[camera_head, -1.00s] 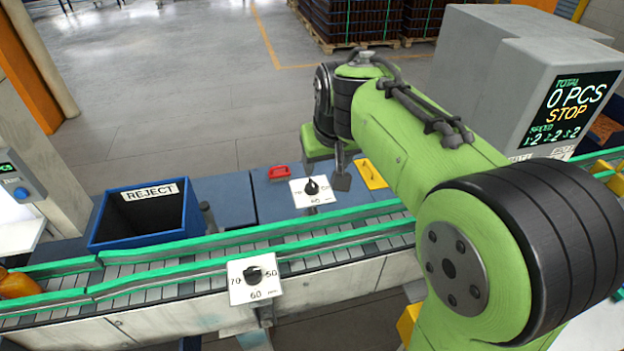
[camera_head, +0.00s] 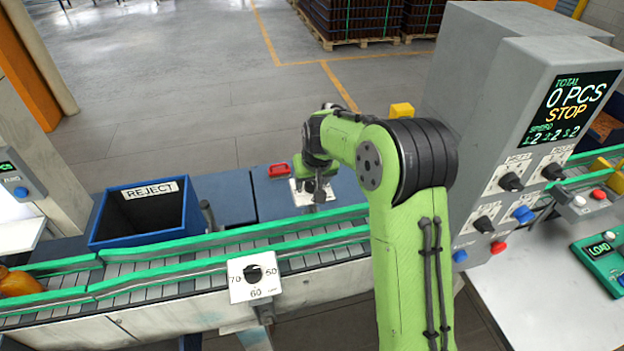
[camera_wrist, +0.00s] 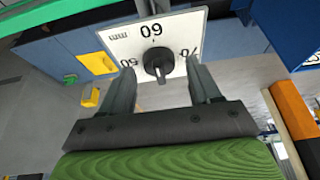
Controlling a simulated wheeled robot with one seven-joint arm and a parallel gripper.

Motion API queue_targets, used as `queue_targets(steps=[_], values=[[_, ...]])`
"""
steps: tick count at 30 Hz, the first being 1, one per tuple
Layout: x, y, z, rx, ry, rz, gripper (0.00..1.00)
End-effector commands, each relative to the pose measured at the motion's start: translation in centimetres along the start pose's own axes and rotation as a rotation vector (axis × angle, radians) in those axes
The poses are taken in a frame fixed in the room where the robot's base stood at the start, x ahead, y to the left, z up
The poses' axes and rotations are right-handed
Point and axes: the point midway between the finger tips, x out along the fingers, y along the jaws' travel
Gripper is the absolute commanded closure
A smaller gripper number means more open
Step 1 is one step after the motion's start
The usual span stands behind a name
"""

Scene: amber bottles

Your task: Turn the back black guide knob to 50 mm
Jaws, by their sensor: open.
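The back black guide knob (camera_wrist: 158,63) sits on a white plate (camera_wrist: 185,28), which reads 60 above it, 70 to the right and a partly covered number at left in the wrist view. The knob's grip bar runs roughly up and down there; its exact reading is unclear. My gripper (camera_wrist: 160,68) is open, with one finger on each side of the knob and visible gaps to it. In the head view my gripper (camera_head: 318,190) covers most of this knob; only part of its plate (camera_head: 297,193) shows.
The front knob (camera_head: 253,274) is on the conveyor's near side, its plate marked 70, 60, 50. Green guide rails (camera_head: 190,241) run along the conveyor. A blue REJECT bin (camera_head: 115,243) stands left, a red object (camera_head: 279,170) near the back knob, the control cabinet (camera_head: 480,90) right.

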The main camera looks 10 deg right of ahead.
Motion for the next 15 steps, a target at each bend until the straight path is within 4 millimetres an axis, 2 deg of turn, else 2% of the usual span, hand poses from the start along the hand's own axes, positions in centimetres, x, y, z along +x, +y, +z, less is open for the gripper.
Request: queue_targets(steps=[9, 15], values=[[0.5, 0.0, -0.03, 0.0, 0.002, 0.0, 0.39], [0.48, 0.01, -0.02, 0.0, 0.001, 0.0, 0.7]])
